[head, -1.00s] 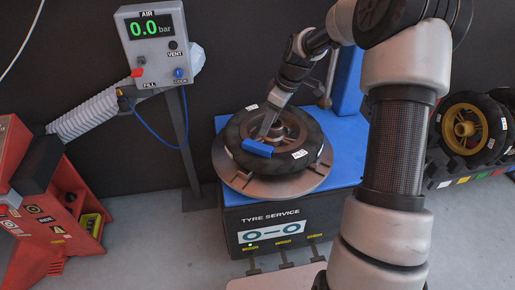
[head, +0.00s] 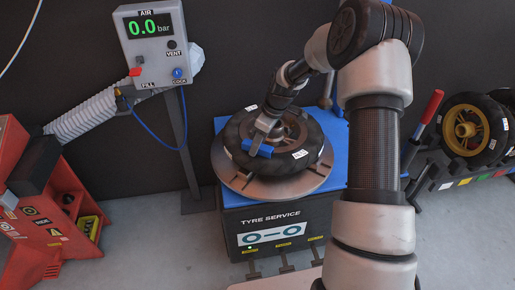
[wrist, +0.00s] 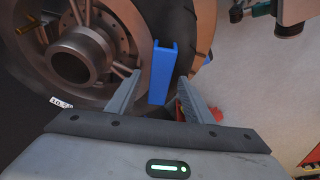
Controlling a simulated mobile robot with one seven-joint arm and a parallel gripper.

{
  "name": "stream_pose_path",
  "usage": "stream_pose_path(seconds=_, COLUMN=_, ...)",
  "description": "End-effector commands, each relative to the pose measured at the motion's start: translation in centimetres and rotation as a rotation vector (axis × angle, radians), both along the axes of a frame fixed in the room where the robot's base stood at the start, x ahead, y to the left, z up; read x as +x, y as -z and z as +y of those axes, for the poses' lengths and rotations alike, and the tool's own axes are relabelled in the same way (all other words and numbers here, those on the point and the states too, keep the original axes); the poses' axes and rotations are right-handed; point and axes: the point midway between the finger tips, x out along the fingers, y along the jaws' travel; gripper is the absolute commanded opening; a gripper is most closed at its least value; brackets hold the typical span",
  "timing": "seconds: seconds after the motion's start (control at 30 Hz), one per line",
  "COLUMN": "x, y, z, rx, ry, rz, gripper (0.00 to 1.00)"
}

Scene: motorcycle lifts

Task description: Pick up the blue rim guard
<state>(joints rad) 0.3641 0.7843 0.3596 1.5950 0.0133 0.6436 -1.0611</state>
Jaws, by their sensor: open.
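The blue rim guard (head: 259,149) is a small blue channel-shaped piece on the edge of the wheel rim, against the tyre (head: 308,148). The wheel lies flat on the round turntable (head: 240,183) of the tyre machine. My gripper (head: 262,139) is at the guard, reaching down from above. In the wrist view the guard (wrist: 162,75) stands between the two open fingers of my gripper (wrist: 160,88), with a gap on each side. The guard's end reaches down between the fingertips.
The wheel hub (wrist: 84,56) is close beside the left finger in the wrist view. An air-gauge post (head: 153,45) with a blue hose stands left of the machine. A red machine (head: 40,215) is at far left. A gold-rimmed wheel (head: 468,130) stands on a rack at right.

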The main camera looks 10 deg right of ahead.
Motion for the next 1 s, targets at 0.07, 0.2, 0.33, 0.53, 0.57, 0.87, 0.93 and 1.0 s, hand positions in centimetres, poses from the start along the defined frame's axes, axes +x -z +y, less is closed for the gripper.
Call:
stream_pose_path(seconds=0.07, x=0.0, y=0.0, z=0.0, rx=0.0, ry=0.0, rz=0.0, gripper=0.45)
stream_pose_path(seconds=0.2, x=0.0, y=-0.1, z=0.0, rx=0.0, ry=0.0, rz=0.0, gripper=0.22)
stream_pose_path(seconds=0.33, x=0.0, y=-0.1, z=0.0, rx=0.0, ry=0.0, rz=0.0, gripper=0.03)
stream_pose_path(seconds=0.53, x=0.0, y=-0.2, z=0.0, rx=0.0, ry=0.0, rz=-0.001, gripper=0.03)
stream_pose_path(seconds=0.57, x=0.0, y=-0.3, z=0.0, rx=0.0, ry=0.0, rz=-0.001, gripper=0.03)
stream_pose_path(seconds=0.87, x=0.1, y=-5.2, z=-0.1, rx=-0.001, ry=0.001, rz=-0.006, gripper=0.03)
stream_pose_path(seconds=0.93, x=0.1, y=-6.6, z=-0.1, rx=-0.001, ry=0.001, rz=-0.005, gripper=0.03)
stream_pose_path(seconds=1.0, x=0.1, y=-7.8, z=-0.1, rx=-0.001, ry=0.001, rz=-0.004, gripper=0.03)
